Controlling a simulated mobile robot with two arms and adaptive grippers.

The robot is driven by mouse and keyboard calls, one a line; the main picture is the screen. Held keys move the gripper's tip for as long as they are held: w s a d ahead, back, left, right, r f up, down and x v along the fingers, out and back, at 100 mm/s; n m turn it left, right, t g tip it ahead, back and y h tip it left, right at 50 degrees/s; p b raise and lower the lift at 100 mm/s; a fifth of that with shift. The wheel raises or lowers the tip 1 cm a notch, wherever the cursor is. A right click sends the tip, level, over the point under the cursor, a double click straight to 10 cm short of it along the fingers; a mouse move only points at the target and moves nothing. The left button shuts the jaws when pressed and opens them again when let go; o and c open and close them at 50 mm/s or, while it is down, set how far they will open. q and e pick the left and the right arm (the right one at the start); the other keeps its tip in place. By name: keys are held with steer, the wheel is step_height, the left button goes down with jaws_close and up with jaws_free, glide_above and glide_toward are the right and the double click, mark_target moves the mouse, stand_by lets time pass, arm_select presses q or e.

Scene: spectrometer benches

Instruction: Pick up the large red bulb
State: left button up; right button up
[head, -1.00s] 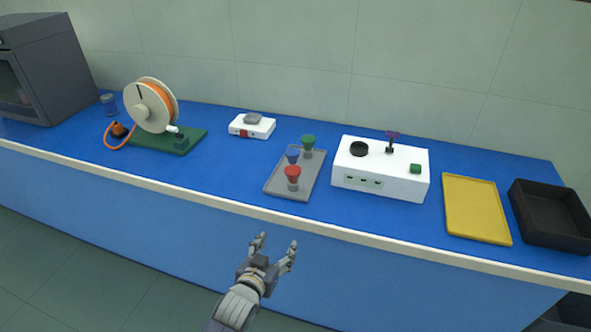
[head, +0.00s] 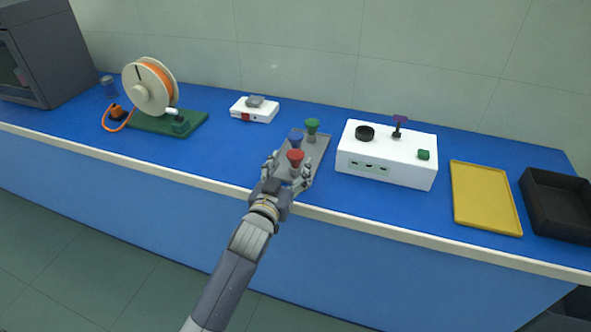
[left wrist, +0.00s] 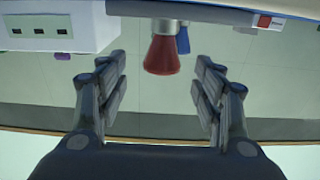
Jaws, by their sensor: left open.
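The large red bulb (head: 296,156) stands at the near end of a grey tray (head: 318,146) on the blue bench. A blue bulb (head: 295,138) and a green bulb (head: 312,125) stand behind it on the same tray. My left gripper (head: 290,171) is open at the tray's near end, with its fingers on either side of the red bulb in the head view. In the left wrist view the red bulb (left wrist: 162,55) appears inverted, between and beyond the open fingertips (left wrist: 160,75), apart from them. The blue bulb (left wrist: 183,38) shows beside it. My right gripper is not in view.
A white box (head: 386,160) with a black knob and green button stands right of the tray. A yellow tray (head: 485,202) and a black bin (head: 556,208) lie farther right. A white device (head: 254,112) and an orange spool (head: 150,87) stand left. The bench's front edge is below the gripper.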

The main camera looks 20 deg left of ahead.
mark_target(292, 161)
arm_select(q)
steer(key=shift+w+b, duration=1.55)
steer(key=shift+w, duration=1.25)
steer(key=shift+c, duration=0.2)
steer(key=c, duration=1.1)
